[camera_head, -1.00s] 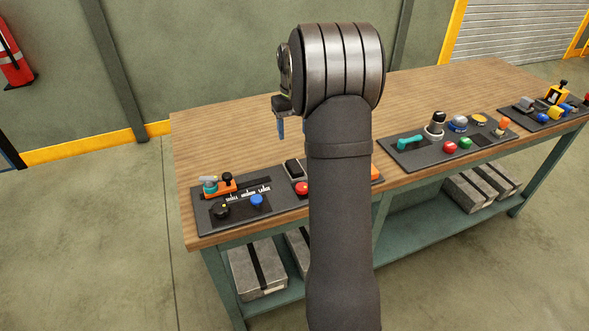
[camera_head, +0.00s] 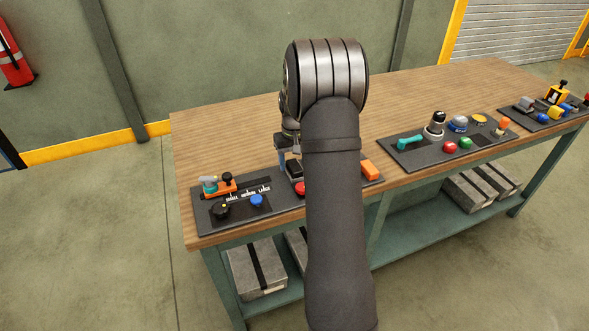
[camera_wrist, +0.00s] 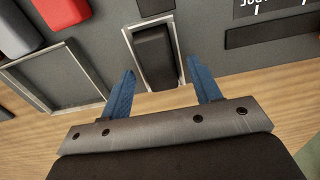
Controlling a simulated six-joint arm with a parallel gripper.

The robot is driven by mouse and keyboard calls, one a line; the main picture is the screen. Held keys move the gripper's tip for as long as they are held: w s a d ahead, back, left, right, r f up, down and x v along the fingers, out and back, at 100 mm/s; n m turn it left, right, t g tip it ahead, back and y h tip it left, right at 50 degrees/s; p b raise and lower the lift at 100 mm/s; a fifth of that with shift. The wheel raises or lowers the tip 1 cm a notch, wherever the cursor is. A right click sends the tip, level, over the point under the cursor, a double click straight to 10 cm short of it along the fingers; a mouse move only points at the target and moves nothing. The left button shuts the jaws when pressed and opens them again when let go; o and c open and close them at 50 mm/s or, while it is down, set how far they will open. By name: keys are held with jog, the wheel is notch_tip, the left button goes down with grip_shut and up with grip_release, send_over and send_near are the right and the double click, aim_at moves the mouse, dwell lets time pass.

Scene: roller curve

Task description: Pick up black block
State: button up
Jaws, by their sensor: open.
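The black block (camera_wrist: 154,56) lies in a thin metal-rimmed slot on the dark grey panel in the wrist view. My gripper (camera_wrist: 161,82) is open, with one blue finger to each side of the block's near end. The block lies between the fingers' lines, and I cannot tell how high the fingers are above it.
A red block (camera_wrist: 62,10) and an empty metal-rimmed recess (camera_wrist: 62,80) lie left of the block in the wrist view. The wooden tabletop (camera_head: 230,135) behind is clear.

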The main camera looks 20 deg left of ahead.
jog(key=c, duration=1.1)
jog(key=shift+r, duration=0.15)
